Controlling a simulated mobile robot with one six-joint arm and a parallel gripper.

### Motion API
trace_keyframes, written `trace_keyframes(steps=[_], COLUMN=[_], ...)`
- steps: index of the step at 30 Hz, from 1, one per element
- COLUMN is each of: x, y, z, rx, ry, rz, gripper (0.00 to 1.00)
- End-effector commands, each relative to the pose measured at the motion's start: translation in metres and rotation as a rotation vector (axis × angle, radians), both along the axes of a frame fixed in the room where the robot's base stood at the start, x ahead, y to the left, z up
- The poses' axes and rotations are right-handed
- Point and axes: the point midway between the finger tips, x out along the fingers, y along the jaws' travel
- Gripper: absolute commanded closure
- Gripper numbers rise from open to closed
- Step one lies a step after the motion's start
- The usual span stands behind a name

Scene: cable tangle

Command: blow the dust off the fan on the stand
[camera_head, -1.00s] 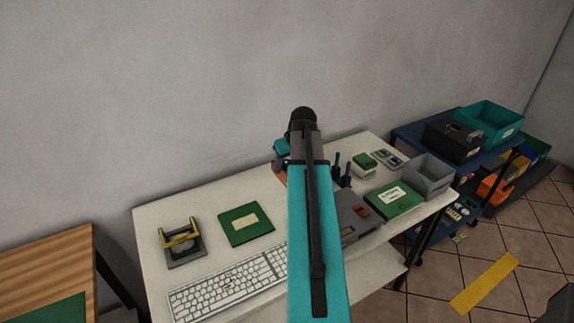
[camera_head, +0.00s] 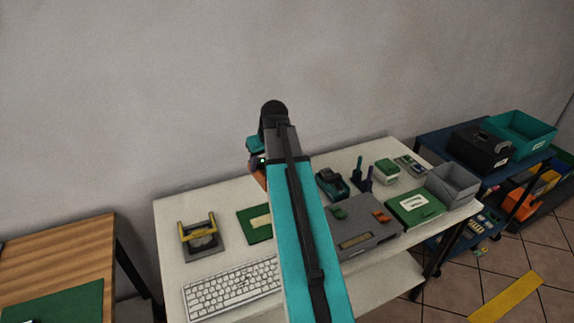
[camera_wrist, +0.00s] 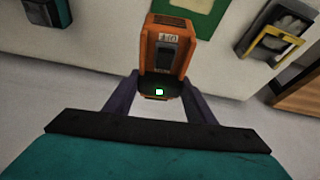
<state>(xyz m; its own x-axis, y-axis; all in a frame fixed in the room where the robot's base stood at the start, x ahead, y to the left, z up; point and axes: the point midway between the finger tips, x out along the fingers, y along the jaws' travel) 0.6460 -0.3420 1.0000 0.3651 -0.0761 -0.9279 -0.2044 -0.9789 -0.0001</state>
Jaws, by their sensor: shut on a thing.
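The stand (camera_head: 183,252) at the left of the white bench is a dark grey base with a yellow frame. A greyish part in it, seemingly the fan (camera_head: 204,241), is too small to show dust clearly. The stand also shows at the upper right of the wrist view (camera_wrist: 246,73). My gripper (camera_wrist: 160,88) is shut on an orange device (camera_wrist: 164,45) with a dark panel and a small lit green light. The device is held above the bench, apart from the stand. In the head view my arm hides most of it.
A keyboard (camera_head: 232,287) lies in front of the stand. A green board (camera_head: 250,222) lies beside it, partly behind my arm. A dark green device (camera_head: 332,183), a grey case (camera_head: 365,235) and a grey bin (camera_head: 452,184) stand to the right. A wooden table (camera_head: 60,255) is at left.

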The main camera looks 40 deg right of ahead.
Motion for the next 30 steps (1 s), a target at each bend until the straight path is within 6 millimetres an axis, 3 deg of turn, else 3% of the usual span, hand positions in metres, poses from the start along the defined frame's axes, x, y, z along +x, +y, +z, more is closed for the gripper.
trace_keyframes(steps=[1, 15, 30], x=[0.008, 0.051, 0.062], y=[0.017, 0.155, 0.300], z=[0.004, 0.031, 0.058], rx=[-0.002, -0.003, -0.002], ry=[-0.002, -0.001, -0.010], rz=[0.015, 0.102, 0.187], gripper=[0.68, 0.68, 0.68])
